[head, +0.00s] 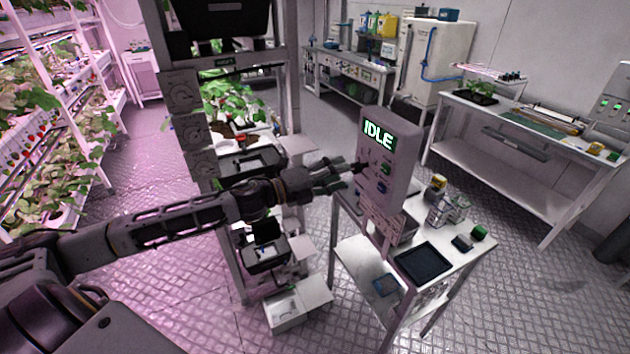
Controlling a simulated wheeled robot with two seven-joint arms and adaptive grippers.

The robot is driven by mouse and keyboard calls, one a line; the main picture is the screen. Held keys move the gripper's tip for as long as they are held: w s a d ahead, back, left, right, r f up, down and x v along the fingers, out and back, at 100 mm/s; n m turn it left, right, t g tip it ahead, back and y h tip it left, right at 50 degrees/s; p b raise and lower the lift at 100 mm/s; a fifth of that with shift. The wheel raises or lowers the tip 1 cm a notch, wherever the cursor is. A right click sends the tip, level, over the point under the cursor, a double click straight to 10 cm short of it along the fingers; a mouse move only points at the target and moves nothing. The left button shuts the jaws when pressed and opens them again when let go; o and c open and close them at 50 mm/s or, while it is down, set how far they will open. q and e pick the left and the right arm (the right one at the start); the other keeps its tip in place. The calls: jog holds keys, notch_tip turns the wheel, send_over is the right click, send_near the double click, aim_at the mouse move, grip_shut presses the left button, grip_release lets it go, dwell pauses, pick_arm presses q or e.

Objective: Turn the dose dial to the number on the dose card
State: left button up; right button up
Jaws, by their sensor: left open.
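A grey control box (399,160) stands upright on the small white cart, its green display (378,135) reading IDLE. Small controls sit on its front face, including a green button (386,169) and a blue one (382,186). The dial is at least partly hidden by my fingers, and its setting cannot be read. A printed label (380,212) is below the box front; its text is too small to read, and I cannot tell if it is the dose card. My left gripper (352,174) is open, its fingertips close to the left side of the box face; contact cannot be told. My right gripper is out of view.
The cart (462,246) also carries a dark tray (423,263), bottles and small boxes. A rack frame (228,262) with bins stands left of it, close to my left arm. A white bench (560,140) is at the right. The floor between is clear.

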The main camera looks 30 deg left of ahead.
pick_arm(q)
jog(key=shift+v, duration=1)
jog(key=shift+v, duration=1.05)
jog(key=shift+s+a, duration=0.4)
jog(key=shift+s, duration=0.15)
jog(key=shift+s+a, duration=0.15)
